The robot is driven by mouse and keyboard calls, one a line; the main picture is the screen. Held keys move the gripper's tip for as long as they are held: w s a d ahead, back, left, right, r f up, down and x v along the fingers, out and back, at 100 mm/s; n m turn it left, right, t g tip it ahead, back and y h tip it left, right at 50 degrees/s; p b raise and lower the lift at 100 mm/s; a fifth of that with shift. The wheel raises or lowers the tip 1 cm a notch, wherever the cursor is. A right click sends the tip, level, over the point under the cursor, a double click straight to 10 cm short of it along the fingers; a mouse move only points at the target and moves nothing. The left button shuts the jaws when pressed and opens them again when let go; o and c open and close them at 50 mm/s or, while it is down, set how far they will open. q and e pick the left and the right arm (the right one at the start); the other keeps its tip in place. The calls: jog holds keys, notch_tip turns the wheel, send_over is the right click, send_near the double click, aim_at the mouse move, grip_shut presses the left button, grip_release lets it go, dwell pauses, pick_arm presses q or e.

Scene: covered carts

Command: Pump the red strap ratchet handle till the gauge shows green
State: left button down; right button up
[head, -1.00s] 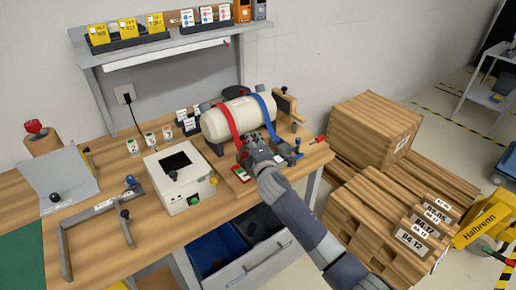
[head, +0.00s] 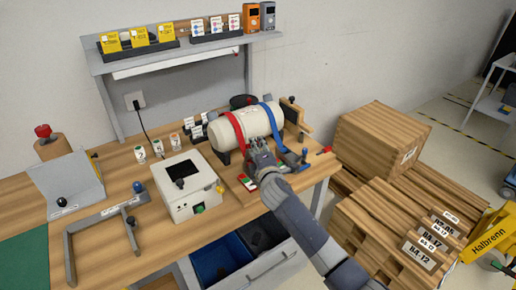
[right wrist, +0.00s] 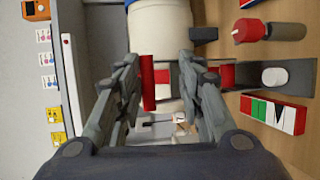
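The cream tank (head: 243,128) lies on the bench under a red strap (head: 236,130) and a blue strap (head: 273,122). My right gripper (head: 259,150) is in front of the tank by the red strap. In the right wrist view my right gripper (right wrist: 160,80) has its fingers apart. A red bar (right wrist: 148,83), seemingly the ratchet handle, shows between them, nearer the left finger. The gauge (head: 245,182) lies in front of the tank; the right wrist view shows its green, white and red bands (right wrist: 272,112). I cannot read its pointer for sure. My left gripper is out of view.
A blue-handled part (head: 304,157) sits right of my right gripper. A white box with a dark screen (head: 187,188) and a grey frame (head: 105,222) stand left on the bench. A shelf (head: 180,50) is behind. Wooden crates (head: 385,140) stand right of the bench.

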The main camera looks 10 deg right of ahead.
jog(key=shift+d+f, duration=0.1)
jog(key=shift+f, duration=0.1)
jog(key=s+r, duration=0.2)
jog(key=s, duration=0.9)
jog(key=shift+s+a+r, duration=0.2)
jog(key=shift+s+a, duration=0.15)
jog(key=shift+a, duration=0.05)
